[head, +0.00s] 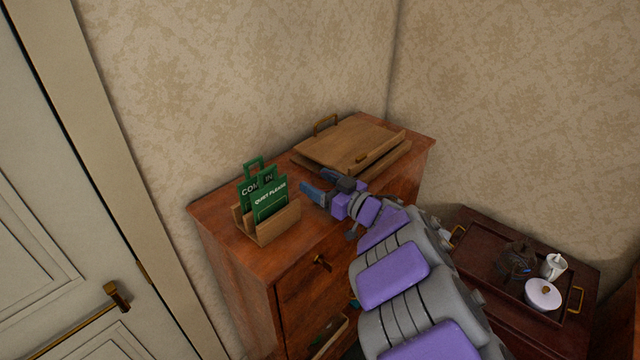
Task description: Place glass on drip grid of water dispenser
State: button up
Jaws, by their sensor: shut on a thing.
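My gripper (318,188) is in the head view, above the front part of a reddish-brown wooden chest of drawers (227,228). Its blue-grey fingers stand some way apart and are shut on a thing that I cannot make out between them. I cannot pick out a glass in this view. No water dispenser or drip grid can be seen.
A wooden holder (272,231) with green signs (268,199) stands left of my gripper. A wooden tray (349,142) with handles lies behind it. At right, a dark tray (482,252) holds a teapot (515,262), a white jug (553,266) and a lidded pot (543,294).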

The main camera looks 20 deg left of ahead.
jog(key=o, duration=1.3)
jog(key=shift+f, duration=0.1)
jog(key=shift+d, duration=0.1)
jog(key=p+v, duration=0.2)
jog(key=v, duration=0.9)
jog(key=shift+s+d, duration=0.2)
jog(key=shift+d, duration=0.15)
jog(key=shift+w, duration=0.1)
